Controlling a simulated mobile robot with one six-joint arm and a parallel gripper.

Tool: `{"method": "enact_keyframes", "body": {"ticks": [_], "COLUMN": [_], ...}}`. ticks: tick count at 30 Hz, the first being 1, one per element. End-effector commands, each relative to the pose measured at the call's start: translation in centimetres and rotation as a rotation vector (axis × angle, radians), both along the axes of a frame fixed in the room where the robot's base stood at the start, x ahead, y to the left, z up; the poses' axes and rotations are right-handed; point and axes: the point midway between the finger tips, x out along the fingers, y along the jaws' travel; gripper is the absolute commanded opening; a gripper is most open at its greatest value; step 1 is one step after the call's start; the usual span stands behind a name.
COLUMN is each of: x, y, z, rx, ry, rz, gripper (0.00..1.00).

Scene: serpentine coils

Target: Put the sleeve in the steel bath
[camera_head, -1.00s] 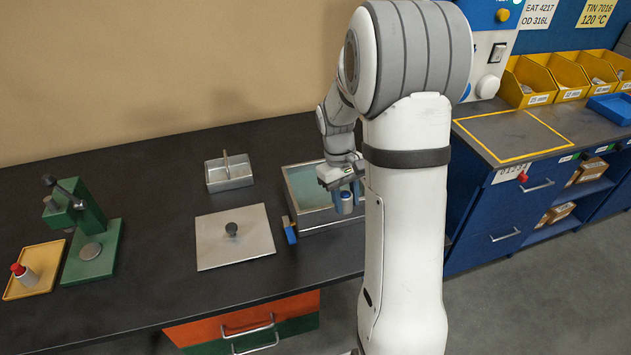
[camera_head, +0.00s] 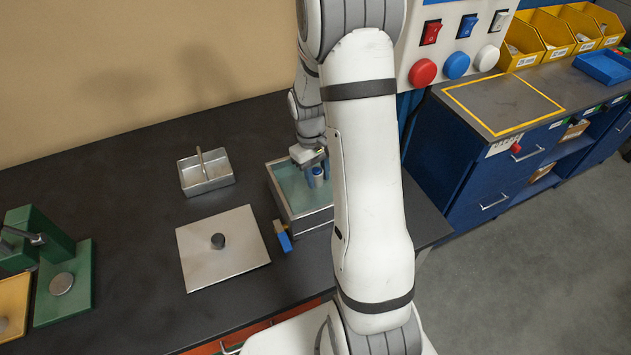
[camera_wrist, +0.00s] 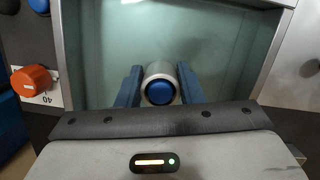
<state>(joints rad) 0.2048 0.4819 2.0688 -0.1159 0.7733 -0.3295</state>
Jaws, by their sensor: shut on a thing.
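The sleeve (camera_wrist: 160,83) is a small grey cylinder with a blue end, upright between the two blue fingers of my gripper (camera_wrist: 160,92) in the wrist view. My gripper is shut on it. In the head view my gripper (camera_head: 317,172) and the sleeve's blue top (camera_head: 317,170) are over the steel bath (camera_head: 306,213), partly hidden by my arm. The bath is a rectangular steel tank with pale green-blue liquid or lining, and its walls (camera_wrist: 268,55) frame the wrist view. I cannot tell whether the sleeve touches the bath's floor.
A steel lid with a black knob (camera_head: 240,262) lies flat left of the bath. A blue valve handle (camera_head: 284,238) sticks out at the bath's front left. A steel caddy (camera_head: 207,182) stands behind, and a green press (camera_head: 65,270) stands at the far left.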

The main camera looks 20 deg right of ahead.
Motion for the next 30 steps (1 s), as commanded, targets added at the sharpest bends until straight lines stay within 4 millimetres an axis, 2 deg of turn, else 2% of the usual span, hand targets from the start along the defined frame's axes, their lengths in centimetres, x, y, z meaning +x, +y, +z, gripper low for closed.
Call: {"method": "enact_keyframes", "body": {"ticks": [7,20,21,28,30], "x": [0.0,0.0,0.0,0.0,0.0], "y": [0.1,0.1,0.1,0.2,0.2], "z": [-3.2,-4.1,-3.9,-3.9,-3.8], "rx": [0.001,0.0,0.0,0.0,0.0], "ry": [0.003,0.001,0.001,0.001,0.001], "rz": [0.002,0.002,0.002,0.003,0.003], "gripper": [0.02,0.02,0.37,0.55,0.55]}}
